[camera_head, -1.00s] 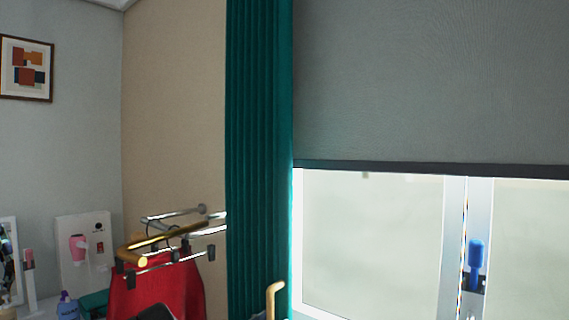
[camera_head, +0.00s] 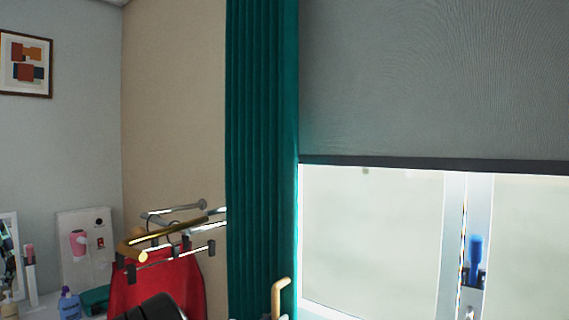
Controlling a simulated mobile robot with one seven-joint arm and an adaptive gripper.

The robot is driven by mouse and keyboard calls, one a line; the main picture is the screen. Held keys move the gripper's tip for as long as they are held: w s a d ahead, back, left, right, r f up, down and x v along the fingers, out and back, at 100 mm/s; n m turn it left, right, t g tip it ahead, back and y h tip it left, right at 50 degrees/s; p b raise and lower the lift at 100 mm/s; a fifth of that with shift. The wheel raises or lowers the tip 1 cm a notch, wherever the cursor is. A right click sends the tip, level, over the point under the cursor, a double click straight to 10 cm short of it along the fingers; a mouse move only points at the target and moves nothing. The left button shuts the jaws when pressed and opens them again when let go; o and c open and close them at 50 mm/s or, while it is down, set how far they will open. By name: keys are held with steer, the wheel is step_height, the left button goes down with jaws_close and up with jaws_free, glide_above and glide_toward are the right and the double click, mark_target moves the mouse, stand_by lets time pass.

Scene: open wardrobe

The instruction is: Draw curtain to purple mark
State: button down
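The teal green curtain (camera_head: 262,150) hangs in vertical folds as a narrow bunch, with its right edge by the left side of the window. A tan curved handle (camera_head: 281,296) shows at the bottom edge, in front of the curtain's lower right. A black rounded part (camera_head: 152,308), probably mine, rises from the bottom edge left of the curtain. My fingertips cannot be made out, and whether they touch the handle is hidden below the frame. No purple mark can be seen in this view.
A grey blind (camera_head: 435,80) covers the upper window (camera_head: 372,235). A blue object (camera_head: 475,252) sits on the window frame. Left of the curtain are a metal rail with hangers (camera_head: 170,250), a red garment (camera_head: 185,282) and a cluttered shelf. A picture (camera_head: 26,63) hangs at far left.

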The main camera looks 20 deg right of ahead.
steer(key=s+d, duration=0.3)
steer(key=s, duration=0.2)
steer(key=shift+d, duration=0.35)
steer(key=shift+s, duration=0.1)
stand_by(0.4)
steer(key=s+d, duration=0.4)
steer(key=s, duration=0.2)
steer(key=shift+s+d, duration=0.25)
steer(key=shift+d, duration=0.1)
stand_by(0.6)
steer(key=s+d+p, duration=0.4)
steer(key=s+p, duration=0.1)
steer(key=s, duration=0.1)
steer(key=shift+s+d, duration=0.2)
steer(key=shift+d, duration=0.15)
stand_by(0.4)
steer(key=shift+s, duration=0.1)
stand_by(0.6)
